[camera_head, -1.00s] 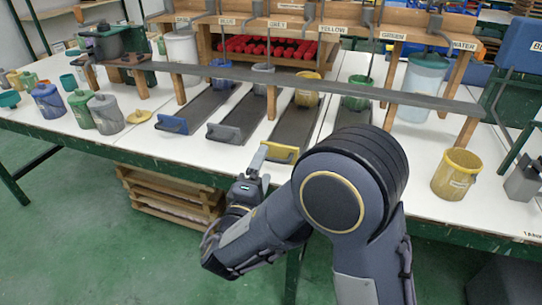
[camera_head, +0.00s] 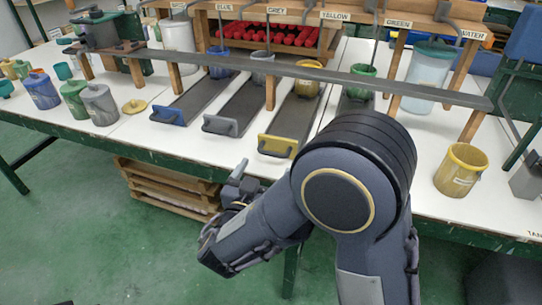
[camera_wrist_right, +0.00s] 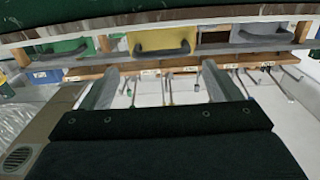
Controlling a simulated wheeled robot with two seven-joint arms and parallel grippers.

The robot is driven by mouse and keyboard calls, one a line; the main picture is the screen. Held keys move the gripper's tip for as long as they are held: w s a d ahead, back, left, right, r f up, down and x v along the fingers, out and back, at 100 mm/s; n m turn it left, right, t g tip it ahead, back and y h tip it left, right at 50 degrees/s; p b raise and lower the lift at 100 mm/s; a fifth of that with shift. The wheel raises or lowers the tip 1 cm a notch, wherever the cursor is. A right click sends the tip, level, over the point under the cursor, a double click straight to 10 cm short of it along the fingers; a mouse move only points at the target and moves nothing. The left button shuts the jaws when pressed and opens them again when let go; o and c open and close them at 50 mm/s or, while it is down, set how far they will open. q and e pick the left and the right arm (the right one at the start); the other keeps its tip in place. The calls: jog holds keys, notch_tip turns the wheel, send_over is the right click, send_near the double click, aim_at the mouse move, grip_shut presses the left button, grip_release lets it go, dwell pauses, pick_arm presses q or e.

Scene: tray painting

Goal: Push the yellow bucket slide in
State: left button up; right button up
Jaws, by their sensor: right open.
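The yellow bucket slide is a dark flat runner with a yellow front plate (camera_head: 272,146) and a grey handle. Its front plate lies near the table's front edge, a little nearer it than the grey plate. A small yellow bucket (camera_head: 308,88) sits at its far end, under the YELLOW label. My right gripper (camera_head: 238,172) is open and empty, in front of the table edge and below left of the yellow plate, apart from it. In the right wrist view, the yellow plate (camera_wrist_right: 178,38) shows beyond the open fingers (camera_wrist_right: 160,82). My left gripper is out of view.
Blue (camera_head: 166,115) and grey (camera_head: 217,125) slide plates lie left of the yellow one. The green bucket (camera_head: 361,82) stands to the right, its slide partly behind my arm. A grey rail (camera_head: 330,72) crosses above the slides. A larger yellow bucket (camera_head: 462,170) stands at right.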

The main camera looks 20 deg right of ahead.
aim_at(272, 155)
jog(key=x, duration=0.5)
jog(key=shift+w+d, duration=0.15)
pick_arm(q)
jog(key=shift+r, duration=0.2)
